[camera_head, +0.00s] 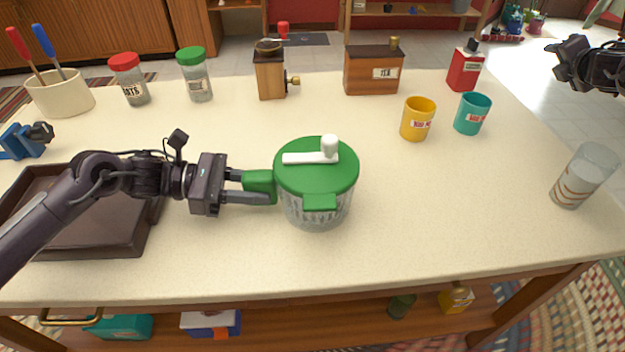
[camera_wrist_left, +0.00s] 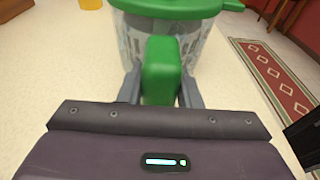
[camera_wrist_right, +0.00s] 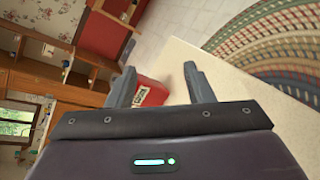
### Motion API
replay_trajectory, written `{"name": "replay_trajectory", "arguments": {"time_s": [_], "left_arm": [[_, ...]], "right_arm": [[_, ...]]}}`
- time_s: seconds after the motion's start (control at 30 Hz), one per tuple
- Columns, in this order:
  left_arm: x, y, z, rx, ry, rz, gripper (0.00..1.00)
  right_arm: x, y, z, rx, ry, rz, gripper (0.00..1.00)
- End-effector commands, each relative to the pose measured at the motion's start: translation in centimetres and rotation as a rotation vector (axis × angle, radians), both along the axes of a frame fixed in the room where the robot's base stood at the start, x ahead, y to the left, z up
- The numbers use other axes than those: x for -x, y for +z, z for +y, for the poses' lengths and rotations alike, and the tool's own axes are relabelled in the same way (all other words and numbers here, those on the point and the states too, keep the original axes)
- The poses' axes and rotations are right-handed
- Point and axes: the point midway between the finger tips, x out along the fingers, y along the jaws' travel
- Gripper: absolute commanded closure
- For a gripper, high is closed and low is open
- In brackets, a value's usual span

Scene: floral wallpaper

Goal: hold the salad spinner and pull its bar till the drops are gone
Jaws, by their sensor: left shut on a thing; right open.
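The salad spinner (camera_head: 317,207) stands upright on the table, with a clear bowl and a green lid (camera_head: 300,178). A white bar (camera_head: 309,158) with an upright knob lies across the lid. My left gripper (camera_head: 262,187) is shut on the spinner's green side handle; the left wrist view shows the handle (camera_wrist_left: 161,70) between both fingers. Whether drops are in the bowl is too small to tell. My right gripper (camera_wrist_right: 158,88) is open and empty, held up at the far right, away from the spinner; its arm shows at the head view's right edge.
A yellow cup (camera_head: 417,119), a teal cup (camera_head: 472,113) and a striped glass (camera_head: 583,176) stand to the right. Jars, a grinder (camera_head: 270,75), a wooden box (camera_head: 373,70) and a red tin (camera_head: 464,68) line the back. A brown tray (camera_head: 90,236) lies left, under my arm.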

Motion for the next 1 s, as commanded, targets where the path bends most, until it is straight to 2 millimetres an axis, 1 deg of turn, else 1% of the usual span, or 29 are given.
{"name": "replay_trajectory", "arguments": {"time_s": [0.03,0.07,0.1,0.17,0.23,0.27,0.3,0.37,0.4,0.47,0.5,0.53,0.57,0.6,0.67,0.7,0.77,0.8,0.87,0.9,0.97,1.0], "left_arm": [[0.0,0.0,0.0,0.0,0.001,0.0,0.91],[0.0,0.0,0.0,0.0,0.001,0.0,0.91],[0.0,0.0,0.0,0.0,0.001,0.0,0.91],[0.0,0.0,0.0,0.0,0.001,0.0,0.91],[0.0,0.0,0.0,0.0,0.001,0.0,0.91],[0.0,0.0,0.0,0.0,0.001,0.0,0.91],[0.0,0.0,0.0,0.0,0.001,0.0,0.91],[0.0,0.0,0.0,0.0,0.001,0.0,0.91],[0.0,0.0,0.0,0.0,0.001,0.0,0.91],[0.0,0.0,0.0,0.0,0.001,0.0,0.91],[0.0,0.0,0.0,0.0,0.001,0.0,0.91],[0.0,0.0,0.0,0.0,0.001,0.0,0.91],[0.0,0.0,0.0,0.0,0.001,0.0,0.91],[0.0,0.0,0.0,0.0,0.001,0.0,0.91],[0.0,0.0,0.0,0.0,0.001,0.0,0.91],[0.0,0.0,0.0,0.0,0.001,0.0,0.91],[0.0,0.0,0.0,0.0,0.001,0.0,0.91],[0.0,0.0,0.0,0.0,0.001,0.0,0.91],[0.0,0.0,0.0,0.0,0.001,0.0,0.91],[0.0,0.0,0.0,0.0,0.001,0.0,0.91],[0.0,0.0,0.0,0.0,0.001,0.0,0.91],[0.0,0.0,0.0,0.0,0.001,0.0,0.91]], "right_arm": [[-1.1,0.6,2.5,0.018,0.064,0.016,0.53],[-1.6,0.8,4.0,0.03,0.102,0.026,0.53],[-2.2,1.1,5.9,0.046,0.153,0.042,0.53],[-3.0,1.6,8.7,0.073,0.229,0.064,0.53],[-3.8,2.2,12.1,0.107,0.319,0.091,0.53],[-4.0,2.4,13.5,0.123,0.358,0.102,0.53],[-4.3,2.7,15.5,0.145,0.41,0.117,0.53],[-4.5,3.2,18.5,0.179,0.491,0.14,0.53],[-4.6,3.6,20.4,0.204,0.544,0.156,0.53],[-4.5,4.0,23.4,0.243,0.624,0.181,0.53],[-4.4,4.4,25.3,0.271,0.681,0.197,0.53],[-4.2,4.6,26.8,0.291,0.721,0.21,0.53],[-4.0,4.8,28.3,0.315,0.765,0.223,0.53],[-3.6,5.1,30.2,0.346,0.82,0.242,0.53],[-2.9,5.5,33.1,0.395,0.906,0.272,0.53],[-2.3,5.8,35.0,0.428,0.964,0.292,0.53],[-1.2,6.1,37.8,0.482,1.051,0.326,0.53],[-0.4,6.4,39.6,0.521,1.11,0.35,0.53],[1.1,6.7,42.2,0.581,1.2,0.392,0.53],[2.2,6.9,43.9,0.623,1.26,0.421,0.53],[4.1,7.1,46.2,0.685,1.348,0.471,0.53],[5.4,7.3,47.6,0.729,1.408,0.507,0.53]]}}
